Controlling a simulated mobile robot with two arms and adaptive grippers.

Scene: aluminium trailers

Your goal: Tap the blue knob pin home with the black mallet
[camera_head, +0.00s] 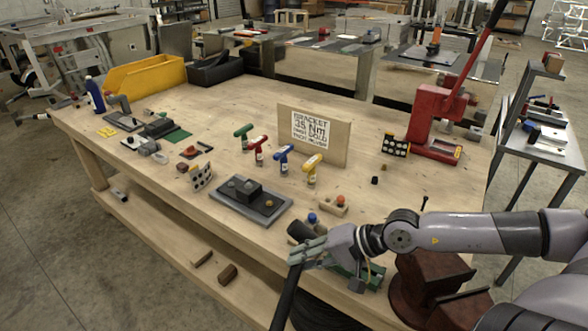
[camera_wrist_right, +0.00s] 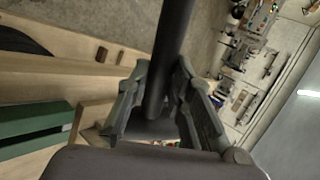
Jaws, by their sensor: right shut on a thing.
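My right gripper (camera_head: 308,254) is shut on the handle of the black mallet (camera_head: 287,297) near the front edge of the workbench. The handle runs down out of the picture, and the dark mallet head (camera_head: 299,231) shows just beyond the fingers. In the right wrist view the dark handle (camera_wrist_right: 172,45) passes between the gripper's fingers (camera_wrist_right: 165,105). The blue knob pin (camera_head: 312,218) shows its blue top just behind the mallet head. Its lower part is hidden, so I cannot tell how deep it sits. My left gripper is not in view.
A wooden block with a red knob (camera_head: 340,200) stands right of the blue knob. A grey plate (camera_head: 240,208) with black parts lies to the left. Several coloured T-handles stand before the sign board (camera_head: 333,152). A red press (camera_head: 437,125) stands at the right.

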